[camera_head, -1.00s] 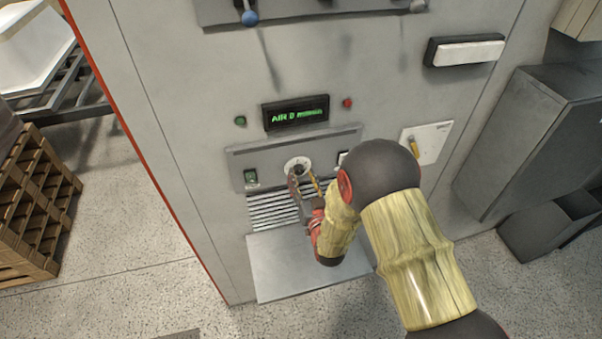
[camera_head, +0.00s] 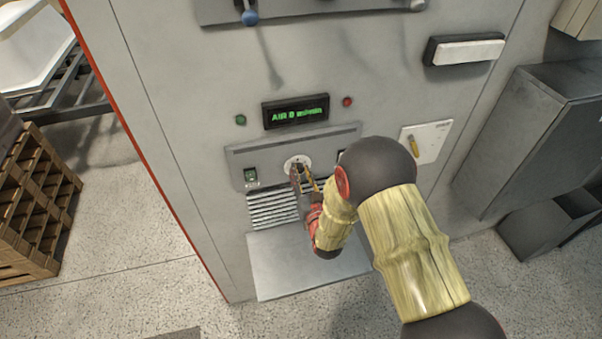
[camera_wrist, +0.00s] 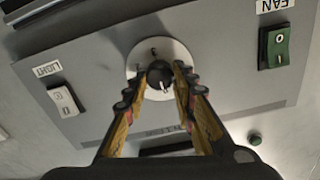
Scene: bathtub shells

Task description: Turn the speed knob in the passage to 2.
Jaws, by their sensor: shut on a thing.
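The speed knob is a small black knob (camera_wrist: 160,76) on a round white dial (camera_wrist: 176,50) with dark marks. The dial (camera_head: 297,163) also shows on the grey cabinet's control panel in the head view. My gripper (camera_wrist: 163,82) is shut on the knob, one finger on each side of it. In the head view my gripper (camera_head: 305,180) reaches the dial from below right and hides the knob. A light mark shows on the knob's face, but I cannot read which number it points to. The green display (camera_head: 297,113) above reads "AIR 0" and some blurred letters.
A green FAN switch (camera_wrist: 274,48) and a white LIGHT switch (camera_wrist: 64,101) flank the dial in the wrist view. A slatted vent (camera_head: 272,211) and a pale shelf plate (camera_head: 275,263) lie below the panel. Wooden crates (camera_head: 30,205) stand at the left.

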